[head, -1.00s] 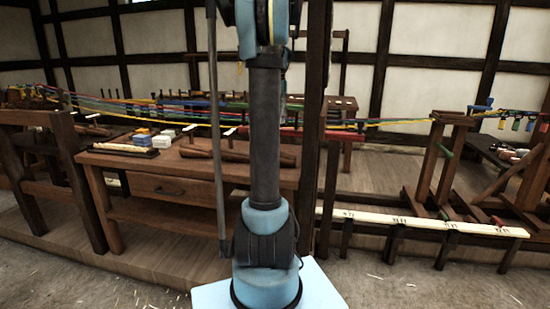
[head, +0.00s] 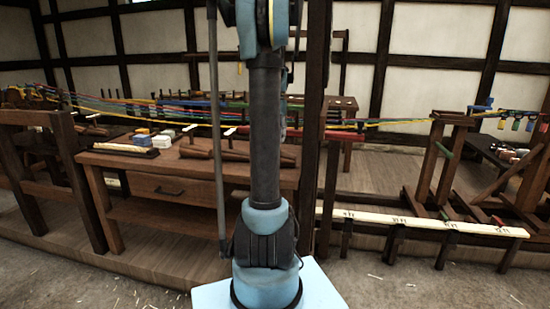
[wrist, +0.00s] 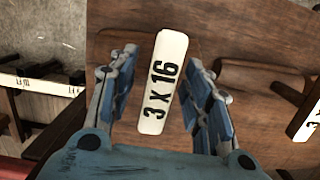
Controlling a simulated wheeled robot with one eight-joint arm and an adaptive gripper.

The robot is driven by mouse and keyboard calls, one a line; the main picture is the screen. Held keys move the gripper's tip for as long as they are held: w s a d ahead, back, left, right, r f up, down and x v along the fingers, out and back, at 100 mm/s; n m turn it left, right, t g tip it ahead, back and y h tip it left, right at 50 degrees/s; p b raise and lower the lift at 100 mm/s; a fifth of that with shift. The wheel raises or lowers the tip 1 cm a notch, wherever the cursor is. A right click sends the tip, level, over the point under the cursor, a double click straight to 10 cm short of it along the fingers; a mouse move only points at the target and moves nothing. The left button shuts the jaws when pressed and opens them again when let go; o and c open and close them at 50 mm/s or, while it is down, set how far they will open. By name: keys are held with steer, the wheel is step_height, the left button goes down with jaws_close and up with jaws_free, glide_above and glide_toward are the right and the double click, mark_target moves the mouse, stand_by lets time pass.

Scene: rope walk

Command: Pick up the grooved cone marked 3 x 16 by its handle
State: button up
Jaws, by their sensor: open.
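A white plate marked 3 x 16 (wrist: 162,82) lies between my fingers in the wrist view, tilted slightly. It hides most of what is under it, so the grooved cone's body and handle cannot be made out there. My gripper (wrist: 160,98) is open, with one blue-grey finger on each side of the plate and visible gaps. In the head view, wooden cones (head: 196,151) lie on the workbench (head: 120,161), with small pale plates above them. Their marks are too small to read. My arm hides part of the bench, and my gripper cannot be made out there.
In the wrist view another brown wooden cone (wrist: 262,78) lies close to the right finger, with its own white plate (wrist: 308,118) at the edge. A tray of pale blocks (head: 125,149) sits at the bench's left. Coloured ropes (head: 120,103) run behind the bench.

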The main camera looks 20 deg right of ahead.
steer(key=shift+c, duration=0.6)
jaws_close()
